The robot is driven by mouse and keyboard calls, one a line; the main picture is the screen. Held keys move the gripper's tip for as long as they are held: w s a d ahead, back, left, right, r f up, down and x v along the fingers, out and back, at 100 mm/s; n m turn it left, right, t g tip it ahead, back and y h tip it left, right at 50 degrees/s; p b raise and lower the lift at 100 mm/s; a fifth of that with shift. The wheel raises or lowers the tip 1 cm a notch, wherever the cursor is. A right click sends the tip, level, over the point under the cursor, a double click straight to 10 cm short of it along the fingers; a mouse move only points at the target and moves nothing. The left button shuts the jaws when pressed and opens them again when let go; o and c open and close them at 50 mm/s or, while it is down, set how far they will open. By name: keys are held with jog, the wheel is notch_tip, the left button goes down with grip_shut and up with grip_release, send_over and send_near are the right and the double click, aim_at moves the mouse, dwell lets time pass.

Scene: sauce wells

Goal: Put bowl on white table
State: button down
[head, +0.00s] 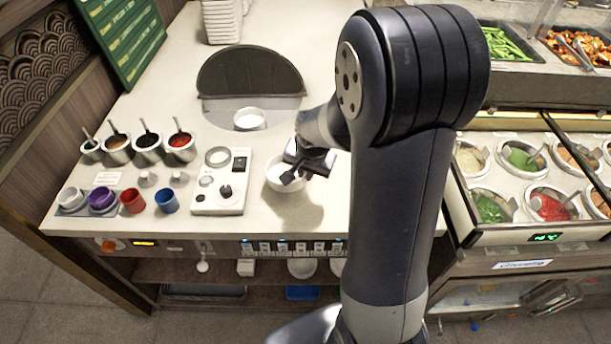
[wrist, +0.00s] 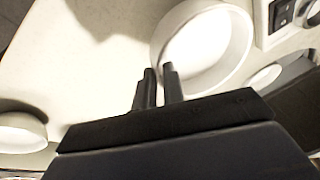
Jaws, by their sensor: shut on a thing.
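A white bowl (head: 284,182) is at the front middle of the white table (head: 312,50), just right of the control panel. My gripper (head: 293,176) is shut on its rim; the wrist camera also shows the bowl (wrist: 238,50) at the tips of my fingers (wrist: 158,80). The bowl looks roughly level. A shadow falls on the white surface beside it, and I cannot tell whether its base touches the table. My arm hides the table to the right.
The control panel (head: 222,182) is left of the bowl. Sauce pots (head: 117,150) and coloured cups (head: 132,201) stand farther left. Another white bowl (head: 250,119) sits by the dark round lid (head: 249,72). More bowls (head: 302,268) are on the shelf below. Food wells (head: 523,158) are at the right.

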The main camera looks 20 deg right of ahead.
notch_tip(320, 180, down, 3)
jog(key=shift+r, duration=0.1)
jog(key=c, duration=1.5)
grip_release()
jog(key=shift+r, duration=0.1)
jog(key=v, duration=1.2)
